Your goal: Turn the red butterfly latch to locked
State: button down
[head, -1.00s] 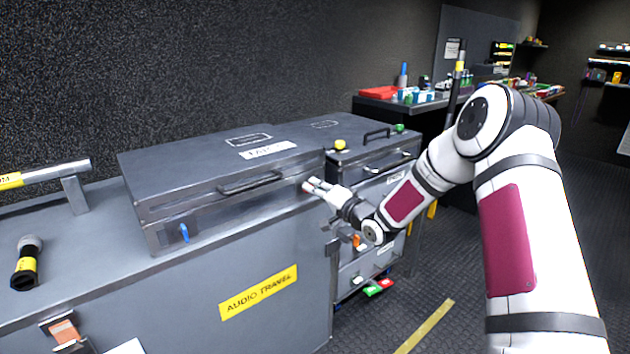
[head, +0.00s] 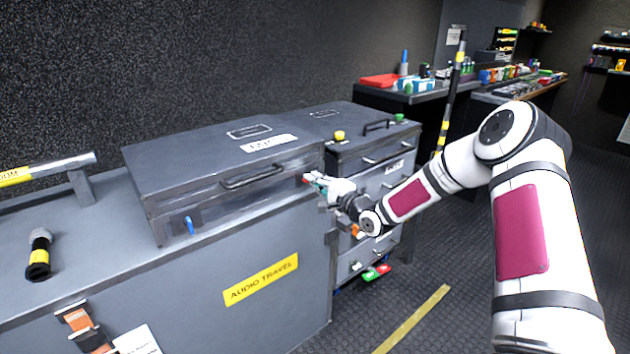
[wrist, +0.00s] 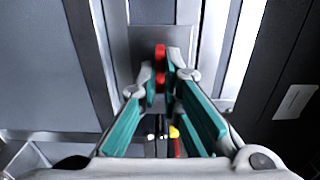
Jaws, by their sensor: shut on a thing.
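The red butterfly latch (wrist: 160,55) shows in the wrist view as a narrow red piece on a grey plate, between the fingertips. My gripper (wrist: 161,85) is shut on it, with one finger on each side. In the head view my gripper (head: 308,179) is at the right end of the front of the grey case (head: 205,205). Only a small bit of red shows there, and the fingers hide most of the latch. A blue latch (head: 189,225) is at the left end of the case front. I cannot tell the red latch's exact angle.
The case lies on a grey chest with a yellow label (head: 261,279). A drawer cabinet (head: 390,170) stands close to the right of my gripper. A black and yellow microphone (head: 39,254) lies at the left. The floor in front of the cabinet is open.

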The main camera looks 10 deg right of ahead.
jog(key=shift+w+r, duration=0.15)
jog(key=shift+r, duration=0.1)
jog(key=c, duration=1.8)
grip_release()
jog(key=shift+o, duration=0.2)
jog(key=shift+f, duration=0.1)
jog(key=shift+f, duration=0.1)
jog(key=v, duration=1.2)
